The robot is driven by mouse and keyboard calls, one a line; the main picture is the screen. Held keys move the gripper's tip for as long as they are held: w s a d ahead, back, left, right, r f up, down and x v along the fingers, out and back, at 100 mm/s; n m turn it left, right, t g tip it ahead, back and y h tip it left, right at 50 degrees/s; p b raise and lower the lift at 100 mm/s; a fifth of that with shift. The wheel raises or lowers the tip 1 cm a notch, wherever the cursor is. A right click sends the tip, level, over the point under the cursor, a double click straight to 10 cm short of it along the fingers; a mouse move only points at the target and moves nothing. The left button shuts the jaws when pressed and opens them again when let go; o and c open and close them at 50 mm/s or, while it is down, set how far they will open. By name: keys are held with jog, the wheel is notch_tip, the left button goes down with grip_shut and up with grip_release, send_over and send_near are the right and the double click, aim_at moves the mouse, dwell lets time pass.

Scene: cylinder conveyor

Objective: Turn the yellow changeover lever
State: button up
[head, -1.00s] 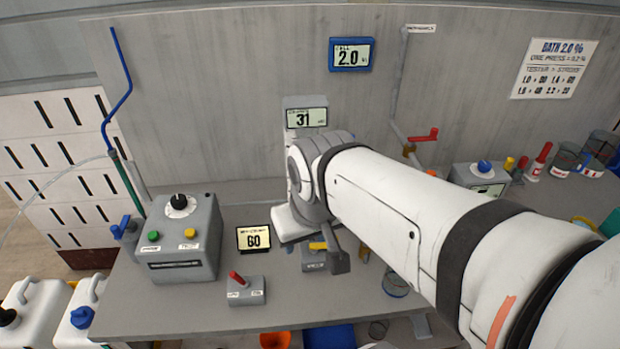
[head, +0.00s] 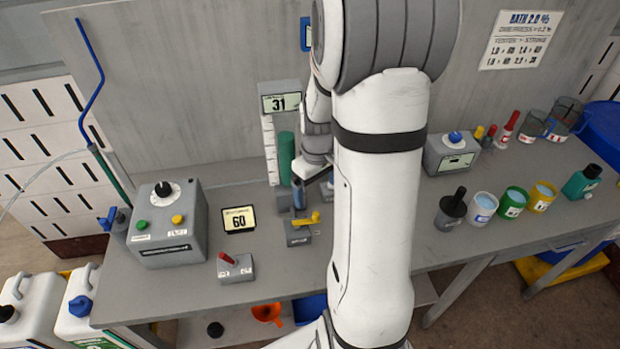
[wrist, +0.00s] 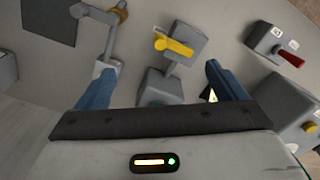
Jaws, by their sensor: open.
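The yellow lever (head: 306,220) sits on a small grey box (head: 298,238) on the bench, right of the display reading 60. In the wrist view the yellow lever (wrist: 174,46) lies across the top of its box, ahead of and between my fingers. My gripper (head: 313,192) is open and empty, just behind and above the lever box in the head view. Its two blue fingers also show in the wrist view (wrist: 158,70), spread apart. They look clear of the lever.
A red lever box (head: 236,267) stands to the left, and a grey control box (head: 168,222) further left. A tall gauge reading 31 (head: 279,104) and a green cylinder (head: 286,158) stand behind my gripper. Several cups and bottles stand at the right.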

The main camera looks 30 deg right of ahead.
aim_at(316, 213)
jog(key=shift+f+b, duration=4.05)
jog(key=shift+f, duration=1.4)
